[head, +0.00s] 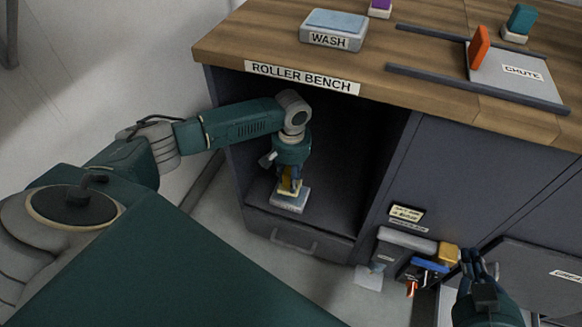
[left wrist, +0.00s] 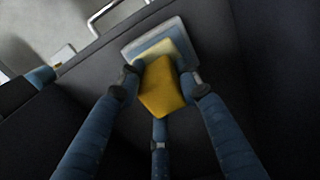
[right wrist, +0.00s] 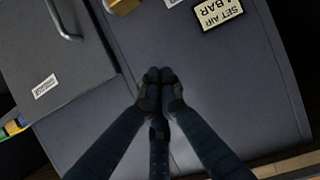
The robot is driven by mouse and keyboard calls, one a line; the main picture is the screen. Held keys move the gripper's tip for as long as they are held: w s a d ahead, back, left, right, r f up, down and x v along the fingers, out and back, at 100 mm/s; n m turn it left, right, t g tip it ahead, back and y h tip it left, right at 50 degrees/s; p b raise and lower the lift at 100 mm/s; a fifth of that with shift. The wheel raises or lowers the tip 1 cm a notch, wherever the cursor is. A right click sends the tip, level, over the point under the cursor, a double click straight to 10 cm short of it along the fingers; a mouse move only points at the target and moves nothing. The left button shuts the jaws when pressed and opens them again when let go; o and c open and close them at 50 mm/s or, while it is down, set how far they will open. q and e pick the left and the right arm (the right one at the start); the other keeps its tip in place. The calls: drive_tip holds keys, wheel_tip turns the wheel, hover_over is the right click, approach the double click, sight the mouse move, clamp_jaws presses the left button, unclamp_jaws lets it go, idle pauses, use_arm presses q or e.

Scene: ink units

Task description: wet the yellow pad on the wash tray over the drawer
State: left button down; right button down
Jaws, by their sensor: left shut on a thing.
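The yellow pad (head: 290,187), a yellow block with a pale yellow underside, is in the open bay under the bench top. My left gripper (head: 290,176) reaches in from above and is shut on it; the left wrist view shows the fingers on both sides of the yellow block (left wrist: 162,90). Directly under the pad is a small grey tray with a pale blue surface (head: 290,204), also in the left wrist view (left wrist: 137,49). The pad's underside looks on or just above that surface; I cannot tell which. My right gripper (head: 474,262) is shut and empty before the cabinet front (right wrist: 160,85).
A drawer with a handle (head: 293,243) is below the bay. On the bench top stand a tray labelled WASH (head: 336,38), a chute plate (head: 505,75), and an orange piece (head: 479,48). A rack (head: 405,243) with coloured items hangs beside my right gripper.

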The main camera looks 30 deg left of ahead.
use_arm(q)
drive_tip(key=shift+r+p, duration=0.35)
drive_tip(key=shift+p, duration=0.15)
drive_tip(key=shift+r, duration=0.2)
drive_tip(key=shift+r+p, duration=0.2)
drive_tip(key=shift+p, duration=0.3)
drive_tip(key=shift+r+p, duration=0.55)
drive_tip(key=shift+p, duration=0.2)
drive_tip(key=shift+r+p, duration=0.6)
drive_tip(key=shift+p, duration=0.2)
use_arm(e)
drive_tip(key=s+d+f+g+h, duration=0.1)
drive_tip(key=s+d+f+g, duration=0.2)
drive_tip(key=s, duration=0.5)
drive_tip(key=s+d+f+g+h, duration=0.1)
drive_tip(key=s+d+f+g, duration=0.1)
drive_tip(key=s+f+g, duration=0.4)
drive_tip(key=s, duration=0.3)
drive_tip(key=shift+d+h, duration=0.3)
drive_tip(key=shift+d, duration=0.1)
